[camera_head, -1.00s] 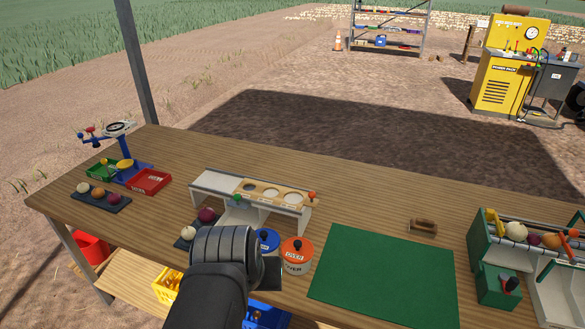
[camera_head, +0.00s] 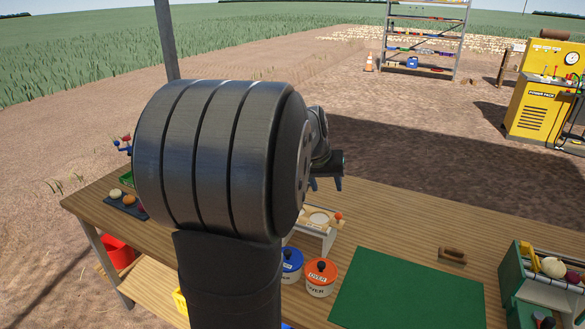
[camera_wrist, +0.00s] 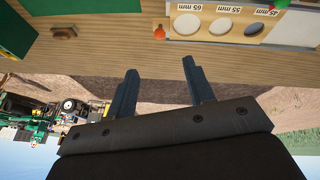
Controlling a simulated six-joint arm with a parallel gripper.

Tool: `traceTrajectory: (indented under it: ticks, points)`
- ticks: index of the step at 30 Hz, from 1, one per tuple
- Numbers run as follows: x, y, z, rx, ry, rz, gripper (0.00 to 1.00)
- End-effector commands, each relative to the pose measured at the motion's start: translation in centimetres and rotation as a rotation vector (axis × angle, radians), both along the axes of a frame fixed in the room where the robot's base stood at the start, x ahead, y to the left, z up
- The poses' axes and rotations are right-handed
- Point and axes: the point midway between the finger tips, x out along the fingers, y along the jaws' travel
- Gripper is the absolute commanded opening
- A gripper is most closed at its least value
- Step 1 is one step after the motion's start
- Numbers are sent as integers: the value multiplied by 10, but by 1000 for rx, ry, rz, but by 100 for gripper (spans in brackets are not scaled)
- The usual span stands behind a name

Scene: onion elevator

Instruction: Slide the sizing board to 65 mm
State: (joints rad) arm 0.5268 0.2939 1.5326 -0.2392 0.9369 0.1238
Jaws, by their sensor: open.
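The sizing board (camera_wrist: 204,25) is a pale wooden strip with round holes, set in a white stand (camera_head: 325,238) on the table. In the wrist view its labels read 65 mm, 55 mm and 45 mm. An orange knob (camera_wrist: 159,33) sits at its end, and also shows in the head view (camera_head: 338,216). My arm hides the left part of the board and stand in the head view. My gripper (camera_head: 325,184) is open and empty, its fingers pointing down above the table near the knob end. Both fingers (camera_wrist: 160,84) show apart from the board in the wrist view.
A blue-lidded tub (camera_head: 290,262) and an orange-lidded tub (camera_head: 320,278) stand in front of the stand. A green mat (camera_head: 408,292) lies to the right, with a wooden-handled tool (camera_head: 453,256) behind it. A green rack (camera_head: 510,268) stands at the right.

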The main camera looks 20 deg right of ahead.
Motion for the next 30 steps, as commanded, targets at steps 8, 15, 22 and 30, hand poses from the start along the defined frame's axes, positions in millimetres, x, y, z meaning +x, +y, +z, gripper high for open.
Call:
traceTrajectory:
  ticks: [8,15,22,30]
  points:
    - [13,-15,-12,-4,10,-8,48]
    - [21,-28,-48,-3,11,-8,48]
    - [31,-45,-90,-2,10,-8,48]
    - [42,-63,-136,-3,9,-7,48]
